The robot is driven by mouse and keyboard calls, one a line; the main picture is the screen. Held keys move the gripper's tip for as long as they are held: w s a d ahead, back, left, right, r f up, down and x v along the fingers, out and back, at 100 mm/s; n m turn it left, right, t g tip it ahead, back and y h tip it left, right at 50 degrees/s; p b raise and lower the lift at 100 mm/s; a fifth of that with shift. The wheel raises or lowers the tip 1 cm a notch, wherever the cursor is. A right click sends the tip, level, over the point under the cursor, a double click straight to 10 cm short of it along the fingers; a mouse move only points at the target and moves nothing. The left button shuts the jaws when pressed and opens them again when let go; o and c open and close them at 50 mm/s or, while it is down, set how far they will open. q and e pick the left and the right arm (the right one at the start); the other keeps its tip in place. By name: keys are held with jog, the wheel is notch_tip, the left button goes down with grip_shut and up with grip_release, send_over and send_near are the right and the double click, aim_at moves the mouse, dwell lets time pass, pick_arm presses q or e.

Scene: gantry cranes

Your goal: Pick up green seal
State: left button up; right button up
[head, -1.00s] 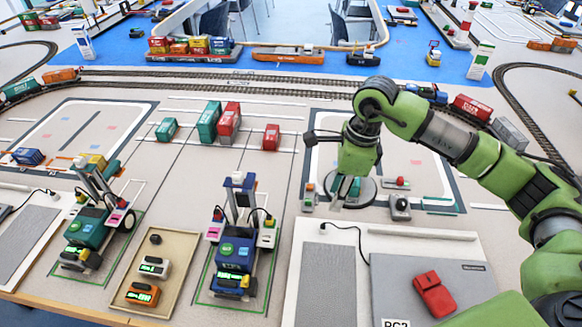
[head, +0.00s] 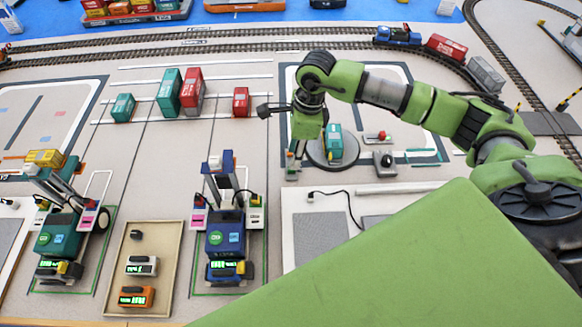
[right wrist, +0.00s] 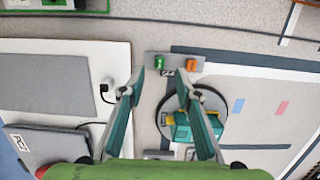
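The green seal (right wrist: 160,64) is a small green block on a grey plate (right wrist: 176,77) in the right wrist view. An orange block (right wrist: 192,65) sits on the same plate to its right. My right gripper (right wrist: 160,84) is open and empty, with its two fingertips spread either side of the green seal in the picture. The gap in height between tips and plate cannot be told. In the head view my right wrist (head: 306,125) hangs beside the round turntable, and the small blocks there are partly hidden. My left gripper is not in view.
A round turntable (right wrist: 226,104) with a teal container (right wrist: 183,128) stands close to the right finger. A small box with a red button (head: 378,136) and a dark knob box (head: 385,163) stand right of the turntable. Crane vehicles (head: 226,238) stand at the front left.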

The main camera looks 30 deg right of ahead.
jog(key=shift+a+f, duration=0.1)
jog(key=shift+f, duration=0.15)
notch_tip(320, 180, down, 4)
jog(key=shift+a+r+p, duration=0.15)
jog(key=shift+r+p, duration=0.05)
jog(key=shift+p, duration=0.7)
jog(key=shift+w+f, duration=0.1)
jog(key=shift+f, duration=0.45)
jog(key=c, duration=0.8)
